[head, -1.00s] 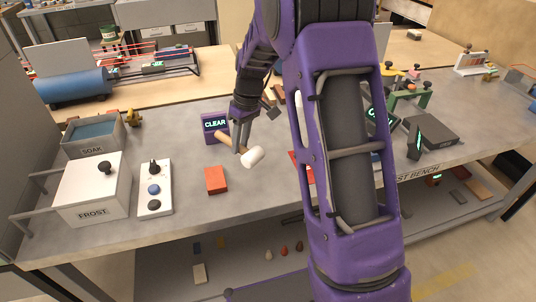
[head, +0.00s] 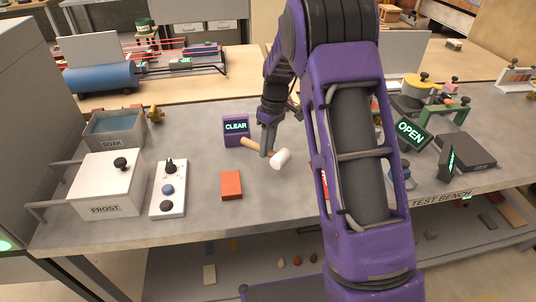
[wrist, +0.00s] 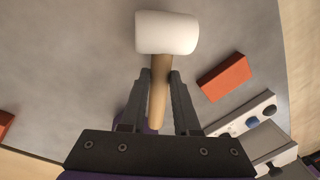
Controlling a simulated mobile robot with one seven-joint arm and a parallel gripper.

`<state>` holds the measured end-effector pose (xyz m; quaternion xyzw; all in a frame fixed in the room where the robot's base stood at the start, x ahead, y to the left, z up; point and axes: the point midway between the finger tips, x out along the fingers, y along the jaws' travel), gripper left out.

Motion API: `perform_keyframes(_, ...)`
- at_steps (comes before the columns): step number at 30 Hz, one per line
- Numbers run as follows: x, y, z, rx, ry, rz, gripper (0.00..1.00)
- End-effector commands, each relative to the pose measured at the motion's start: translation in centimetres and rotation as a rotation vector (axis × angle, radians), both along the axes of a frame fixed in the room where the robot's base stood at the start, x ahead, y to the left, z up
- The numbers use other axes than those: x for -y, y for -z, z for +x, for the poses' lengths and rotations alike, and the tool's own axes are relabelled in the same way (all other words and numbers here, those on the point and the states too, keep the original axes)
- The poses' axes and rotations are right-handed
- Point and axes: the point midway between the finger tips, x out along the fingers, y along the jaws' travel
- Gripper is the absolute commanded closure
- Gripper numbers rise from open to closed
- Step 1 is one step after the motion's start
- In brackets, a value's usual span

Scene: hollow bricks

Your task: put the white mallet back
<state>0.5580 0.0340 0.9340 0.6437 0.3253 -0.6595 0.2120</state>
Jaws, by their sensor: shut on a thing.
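The white mallet has a white cylindrical head (head: 280,158) and a tan wooden handle (head: 252,143). My gripper (head: 266,148) is shut on the handle, over the grey bench. In the wrist view the two fingers (wrist: 159,88) close on the handle just below the white mallet head (wrist: 167,33). I cannot tell how high the mallet is above the bench top.
An orange-red brick (head: 231,186) lies just left of the mallet. A purple block reading CLEAR (head: 236,131) stands behind. A white control box (head: 168,188), FROST box (head: 104,185) and SOAK basin (head: 115,129) are at left. My arm hides part of the bench.

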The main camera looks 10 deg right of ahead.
Motion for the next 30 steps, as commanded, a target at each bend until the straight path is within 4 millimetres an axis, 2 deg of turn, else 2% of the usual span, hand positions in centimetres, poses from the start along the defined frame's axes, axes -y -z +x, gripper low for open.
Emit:
perform_keyframes(3, 0.0, 1.9, -0.1, -0.003, 0.000, 0.000, 1.00)
perform_keyframes(6, 0.0, 2.9, 0.0, -0.002, 0.001, 0.000, 1.00)
perform_keyframes(17, 0.0, 3.4, 0.0, 0.000, 0.001, 0.000, 1.00)
perform_keyframes(18, 0.0, 3.3, 0.0, 0.000, 0.000, 0.000, 0.65)
perform_keyframes(22, 0.0, 3.3, 0.0, 0.000, 0.001, 0.000, 0.41)
perform_keyframes(30, 0.0, 3.2, 0.0, 0.000, 0.001, 0.000, 0.40)
